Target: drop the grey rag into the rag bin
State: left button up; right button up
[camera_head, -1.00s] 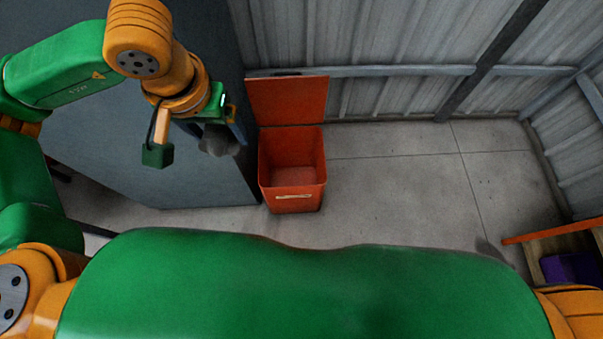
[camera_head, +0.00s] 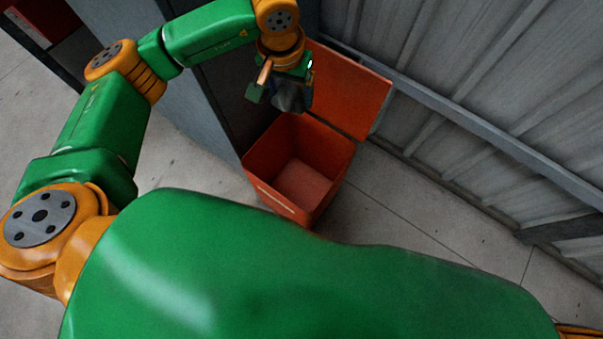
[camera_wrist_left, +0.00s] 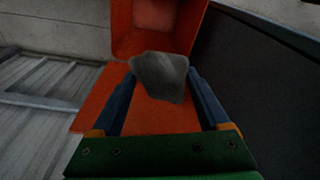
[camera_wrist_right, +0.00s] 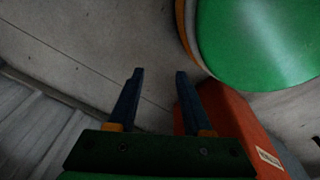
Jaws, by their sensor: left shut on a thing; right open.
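The grey rag (camera_head: 290,97) is held in my left gripper (camera_head: 291,104), at the back edge of the rag bin's opening in the head view. In the left wrist view the rag (camera_wrist_left: 161,76) sits between the two blue fingers, with the bin behind it. The rag bin (camera_head: 262,197) is an orange-red box on the floor with its lid (camera_head: 352,92) swung open at the back. Its inside looks empty where I can see it. My right gripper (camera_wrist_right: 155,74) is open and empty in the right wrist view, beside the bin's outer wall (camera_wrist_right: 235,120).
A grey cabinet or panel (camera_head: 170,80) stands left of the bin, close to it. A corrugated metal wall (camera_head: 470,70) with a rail runs behind and to the right. Concrete floor (camera_head: 400,205) is clear right of the bin.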

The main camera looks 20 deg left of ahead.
pick_arm(q)
notch_tip(320, 180, down, 22)
jog(key=w+b, duration=0.2)
jog(key=b, duration=1)
jog(key=shift+w+d+f, duration=0.15)
jog(key=shift+w+f, duration=0.1)
jog(key=shift+w, duration=0.05)
jog(key=o, duration=1.2)
jog(key=shift+o, duration=0.2)
notch_tip(320, 180, up, 7)
jog(key=s+p, duration=0.1)
jog(key=shift+p, duration=0.4)
pick_arm(e)
jog(key=w+f, duration=0.4)
jog(key=f, duration=0.7)
jog(key=shift+a+f, duration=0.15)
jog(key=shift+a, duration=0.1)
pick_arm(q)
jog(key=shift+s+r, duration=0.1)
